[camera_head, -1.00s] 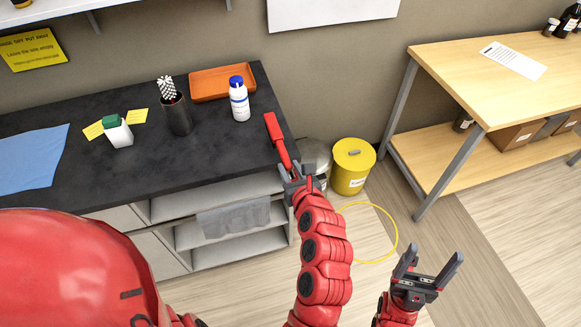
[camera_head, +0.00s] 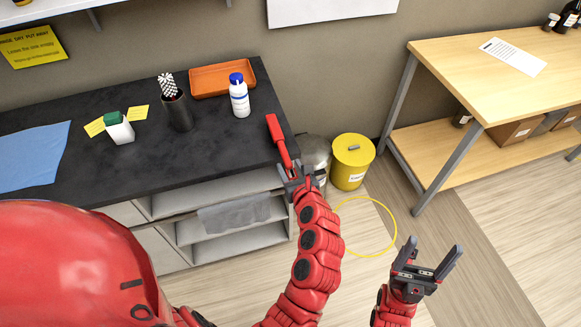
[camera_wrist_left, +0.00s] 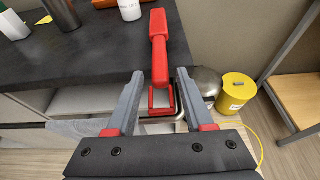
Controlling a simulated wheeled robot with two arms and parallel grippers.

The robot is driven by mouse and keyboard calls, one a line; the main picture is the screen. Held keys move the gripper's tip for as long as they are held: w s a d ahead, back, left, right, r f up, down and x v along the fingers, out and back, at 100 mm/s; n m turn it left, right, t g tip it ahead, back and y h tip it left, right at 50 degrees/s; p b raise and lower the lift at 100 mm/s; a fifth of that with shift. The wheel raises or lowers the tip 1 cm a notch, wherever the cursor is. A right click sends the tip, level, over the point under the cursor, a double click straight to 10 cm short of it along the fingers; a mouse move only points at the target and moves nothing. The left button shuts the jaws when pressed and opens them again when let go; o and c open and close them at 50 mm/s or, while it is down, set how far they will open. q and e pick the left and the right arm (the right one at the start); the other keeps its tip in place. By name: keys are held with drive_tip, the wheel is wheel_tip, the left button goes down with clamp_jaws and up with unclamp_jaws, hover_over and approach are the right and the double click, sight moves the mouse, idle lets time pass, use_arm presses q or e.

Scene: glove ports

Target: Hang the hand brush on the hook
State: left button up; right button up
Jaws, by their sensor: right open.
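The red hand brush (camera_head: 276,134) is at the right end of the dark counter, its far end over or beside the counter's edge. In the left wrist view the brush (camera_wrist_left: 159,42) points away from me, with its open red loop (camera_wrist_left: 162,97) between the fingers. Whether the brush touches the counter is unclear. My right gripper (camera_head: 430,258) is open and empty over the floor at lower right. I cannot make out a hook.
The dark counter (camera_head: 80,100) holds a white bottle (camera_head: 240,97), an orange tray (camera_head: 222,78), a dark cup (camera_head: 178,112) and a blue cloth (camera_head: 33,155). A yellow bin (camera_head: 351,160) and a grey bin (camera_head: 315,153) stand right of it. A wooden bench (camera_head: 500,85) is further right.

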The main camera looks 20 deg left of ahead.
use_arm(q)
drive_tip(key=shift+o, duration=0.5)
